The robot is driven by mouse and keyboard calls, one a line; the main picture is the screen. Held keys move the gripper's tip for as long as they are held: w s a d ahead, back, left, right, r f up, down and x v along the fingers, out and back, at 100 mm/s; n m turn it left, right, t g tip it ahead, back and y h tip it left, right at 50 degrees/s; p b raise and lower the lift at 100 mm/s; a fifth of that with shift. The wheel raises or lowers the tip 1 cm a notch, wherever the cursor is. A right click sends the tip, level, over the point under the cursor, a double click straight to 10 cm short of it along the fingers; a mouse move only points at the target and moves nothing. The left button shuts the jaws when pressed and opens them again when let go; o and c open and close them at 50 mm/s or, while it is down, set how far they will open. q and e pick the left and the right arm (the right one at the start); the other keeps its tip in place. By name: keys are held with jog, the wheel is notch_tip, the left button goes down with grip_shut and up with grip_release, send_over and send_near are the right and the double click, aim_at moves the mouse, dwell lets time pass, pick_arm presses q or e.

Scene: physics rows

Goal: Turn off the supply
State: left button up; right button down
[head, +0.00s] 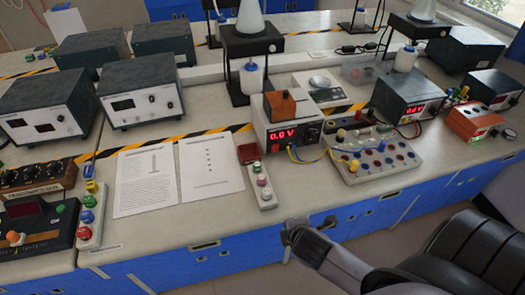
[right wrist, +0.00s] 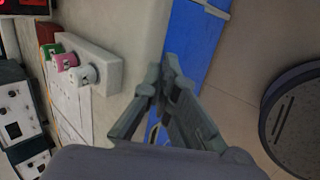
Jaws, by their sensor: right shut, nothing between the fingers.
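A power supply (head: 290,134) with a red display reading 0.0 V stands mid-bench in the head view. A brown-orange block (head: 279,104) sits on top of it, and yellow and blue leads run from its front. A white button strip (head: 262,188) with green, pink and white buttons lies in front and to its left; the strip also shows at upper left in the right wrist view (right wrist: 100,64). My right gripper (head: 288,229) is shut and empty by the bench's front edge, right of the strip and apart from it; its fingers show in the right wrist view (right wrist: 160,84). My left gripper is out of view.
A socket board (head: 350,172) stands right of the supply. Another red-display unit (head: 400,105) and an orange box (head: 470,125) are farther right. Paper sheets (head: 147,180) lie left of the strip. Blue cabinet fronts (head: 225,255) are below the bench edge.

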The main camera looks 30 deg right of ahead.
aim_at(274, 151)
jog(key=w+d+r+n+t, duration=0.1)
jog(key=n, duration=0.1)
jog(key=w+d+n, duration=0.1)
jog(key=w+n, duration=0.1)
jog(key=w+d+r+n+t, duration=0.1)
jog(key=n, duration=0.2)
jog(key=shift+w+d+r+t+h, duration=0.2)
jog(key=shift+d+r+t+h, duration=0.1)
jog(key=shift+d+r, duration=0.1)
jog(key=w+r+n, duration=0.1)
jog(key=n, duration=0.2)
jog(key=w+d+n+t, duration=0.1)
jog(key=w+n, duration=0.1)
jog(key=n, duration=0.1)
jog(key=w+d+r+n+t, duration=0.1)
jog(key=w+n, duration=0.1)
jog(key=n, duration=0.1)
jog(key=shift+d+r+n, duration=0.15)
jog(key=shift+r+n, duration=0.15)
jog(key=shift+r, duration=0.05)
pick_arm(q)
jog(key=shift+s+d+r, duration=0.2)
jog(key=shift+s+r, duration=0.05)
pick_arm(e)
jog(key=shift+w+d+r+n+t, duration=0.15)
jog(key=shift+w+r+n+t, duration=0.05)
jog(key=shift+n, duration=0.35)
jog(key=shift+w+d+r+n+t, duration=0.1)
jog(key=shift+w+r+n+t, duration=0.1)
jog(key=shift+n, duration=0.35)
